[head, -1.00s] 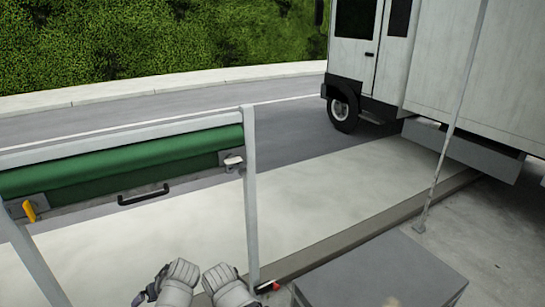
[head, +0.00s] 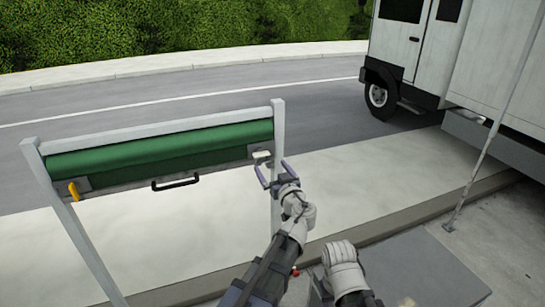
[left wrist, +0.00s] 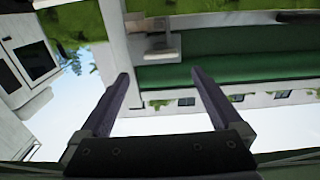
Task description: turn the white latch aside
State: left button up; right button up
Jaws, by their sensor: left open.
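The white latch (head: 261,156) sits on a bracket at the right end of the green roll (head: 160,150), beside the right post of the grey frame. My left gripper (head: 271,174) is open and empty, its purple-grey fingers spread just below and to the right of the latch. In the left wrist view the latch (left wrist: 163,53) shows beyond and roughly between the two open fingertips (left wrist: 160,75), with a visible gap. Only a grey-white link of my right arm shows in the head view; its gripper is not seen.
A yellow latch (head: 74,191) is at the roll's left end. A black handle (head: 175,182) hangs below the roll's middle. The frame's right post (head: 278,120) stands close to my left gripper. A grey box top (head: 425,270) is at lower right; a white truck (head: 420,50) stands behind.

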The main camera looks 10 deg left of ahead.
aim_at(263, 155)
pick_arm(q)
jog(key=x, duration=0.7)
jog(key=shift+w+a, duration=0.2)
jog(key=c, duration=1.3)
